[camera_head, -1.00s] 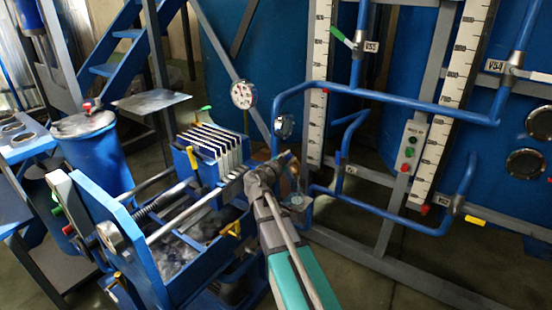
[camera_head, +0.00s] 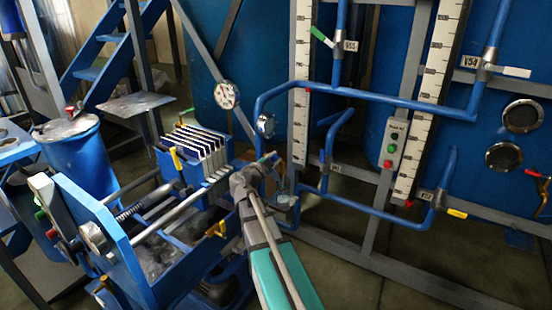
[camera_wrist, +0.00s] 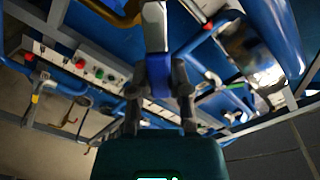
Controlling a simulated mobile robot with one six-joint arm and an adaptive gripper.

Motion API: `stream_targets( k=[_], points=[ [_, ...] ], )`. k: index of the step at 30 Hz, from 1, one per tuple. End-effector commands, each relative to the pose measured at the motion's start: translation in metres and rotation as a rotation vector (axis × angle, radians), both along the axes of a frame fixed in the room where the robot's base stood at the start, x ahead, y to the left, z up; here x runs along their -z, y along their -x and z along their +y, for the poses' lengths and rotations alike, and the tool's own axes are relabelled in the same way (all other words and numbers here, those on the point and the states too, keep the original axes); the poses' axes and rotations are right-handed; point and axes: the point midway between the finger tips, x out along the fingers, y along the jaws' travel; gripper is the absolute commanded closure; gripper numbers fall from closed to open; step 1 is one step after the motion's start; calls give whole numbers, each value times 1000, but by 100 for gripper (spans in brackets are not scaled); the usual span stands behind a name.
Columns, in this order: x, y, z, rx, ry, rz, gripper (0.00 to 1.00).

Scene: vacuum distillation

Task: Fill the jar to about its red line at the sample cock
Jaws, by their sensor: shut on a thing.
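My gripper (camera_head: 262,166) is at the lower end of a blue pipe beside the filter press. In the wrist view my gripper (camera_wrist: 157,92) is shut on a blue-and-white lever-like piece (camera_wrist: 158,74), which stands out between the fingers. I take it for the sample cock's handle, but its body is mostly hidden by my gripper in the head view. A small, clear, jar-like vessel (camera_head: 284,201) shows just right of my gripper, low by the pipe frame. Its red line and liquid level are too small to make out.
The filter press (camera_head: 205,145) with white-edged plates stands left of my arm. A round gauge (camera_head: 227,95) is above it. Blue pipes (camera_head: 390,95), scaled gauge boards (camera_head: 430,85) and a button box (camera_head: 392,143) stand right. Floor is bare at the lower right.

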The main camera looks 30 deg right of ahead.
Motion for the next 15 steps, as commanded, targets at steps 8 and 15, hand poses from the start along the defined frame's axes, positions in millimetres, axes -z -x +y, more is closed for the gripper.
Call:
stream_targets(
  k=[8,15],
  points=[
    [0,-3,-1,-6,-2,-1,46],
    [0,-1,-2,-1,0,0,40]
  ],
)
